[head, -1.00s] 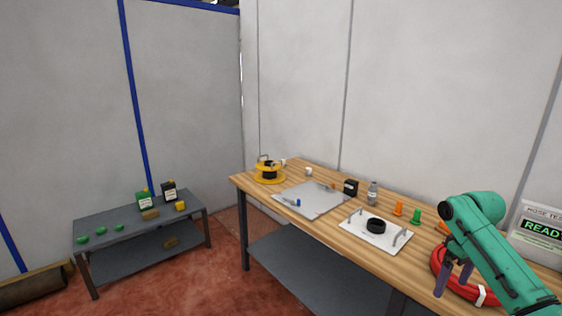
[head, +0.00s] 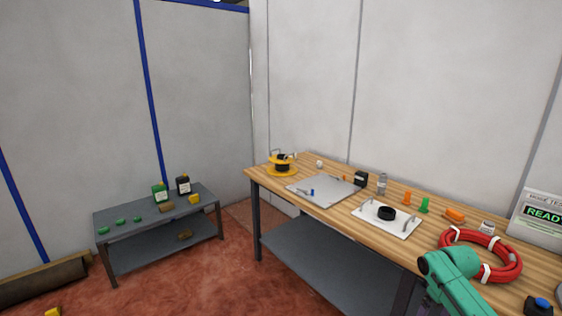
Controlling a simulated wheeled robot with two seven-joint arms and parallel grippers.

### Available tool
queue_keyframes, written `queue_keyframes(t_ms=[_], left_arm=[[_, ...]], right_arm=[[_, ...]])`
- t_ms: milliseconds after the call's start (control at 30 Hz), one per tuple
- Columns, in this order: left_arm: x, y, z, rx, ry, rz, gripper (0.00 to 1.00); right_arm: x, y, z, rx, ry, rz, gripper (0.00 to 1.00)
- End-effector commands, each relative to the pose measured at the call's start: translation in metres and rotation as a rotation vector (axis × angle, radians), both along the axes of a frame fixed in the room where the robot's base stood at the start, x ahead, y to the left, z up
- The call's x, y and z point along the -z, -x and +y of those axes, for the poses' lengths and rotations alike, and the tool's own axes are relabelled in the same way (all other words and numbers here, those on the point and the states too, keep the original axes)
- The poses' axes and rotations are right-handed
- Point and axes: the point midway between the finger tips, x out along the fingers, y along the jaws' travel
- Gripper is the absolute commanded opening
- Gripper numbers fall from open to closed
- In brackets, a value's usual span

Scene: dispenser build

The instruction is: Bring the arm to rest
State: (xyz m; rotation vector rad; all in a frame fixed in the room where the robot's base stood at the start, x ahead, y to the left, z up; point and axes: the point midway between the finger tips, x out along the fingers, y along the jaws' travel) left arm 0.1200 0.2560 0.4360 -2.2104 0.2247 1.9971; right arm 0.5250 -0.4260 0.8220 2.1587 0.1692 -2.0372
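My green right arm (head: 452,278) shows at the bottom right, in front of the wooden workbench and low beside the red hose coil. Its gripper is not visible; the lower part of the arm runs out of the bottom of the picture. My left arm and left gripper are not in view.
The wooden workbench (head: 337,221) carries a red hose coil (head: 507,267), a white tray (head: 372,222) with a black ring (head: 386,213), a grey mat (head: 328,188), a yellow reel (head: 281,170) and a bottle (head: 382,184). A low grey table (head: 150,228) stands left, with red floor between.

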Motion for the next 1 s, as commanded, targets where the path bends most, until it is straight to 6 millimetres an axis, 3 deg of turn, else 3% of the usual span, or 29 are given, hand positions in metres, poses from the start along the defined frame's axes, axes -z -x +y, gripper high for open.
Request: queue_keyframes(t_ms=[33, 167, 267, 400, 467, 600, 700, 800, 900, 1000], left_arm=[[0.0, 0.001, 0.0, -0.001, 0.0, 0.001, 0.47], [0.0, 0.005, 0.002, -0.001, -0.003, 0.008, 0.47], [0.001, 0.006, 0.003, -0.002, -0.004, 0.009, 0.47], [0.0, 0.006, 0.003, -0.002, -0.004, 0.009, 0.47], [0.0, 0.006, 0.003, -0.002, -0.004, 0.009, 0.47], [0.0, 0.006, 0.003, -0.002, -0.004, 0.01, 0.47], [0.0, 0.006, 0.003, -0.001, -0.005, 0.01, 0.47], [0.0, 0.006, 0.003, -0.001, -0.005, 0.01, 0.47], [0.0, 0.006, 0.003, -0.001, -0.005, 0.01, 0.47], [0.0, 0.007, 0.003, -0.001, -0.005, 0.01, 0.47]], right_arm=[[0.025, 0.005, 0.004, 0.008, 0.001, 0.003, 1.0], [0.093, 0.024, 0.014, 0.032, 0.019, -0.012, 1.0], [0.16, 0.056, 0.026, 0.047, 0.036, -0.022, 1.0], [0.26, 0.136, 0.054, 0.048, 0.054, -0.031, 1.0], [0.295, 0.178, 0.068, 0.041, 0.054, -0.033, 1.0], [0.356, 0.287, 0.11, 0.015, 0.031, -0.027, 1.0], [0.377, 0.355, 0.139, -0.001, 0.0, -0.025, 1.0], [0.385, 0.398, 0.159, -0.012, -0.026, -0.025, 1.0], [0.387, 0.412, 0.167, -0.016, -0.036, -0.028, 1.0], [0.387, 0.413, 0.167, -0.016, -0.037, -0.029, 1.0]])
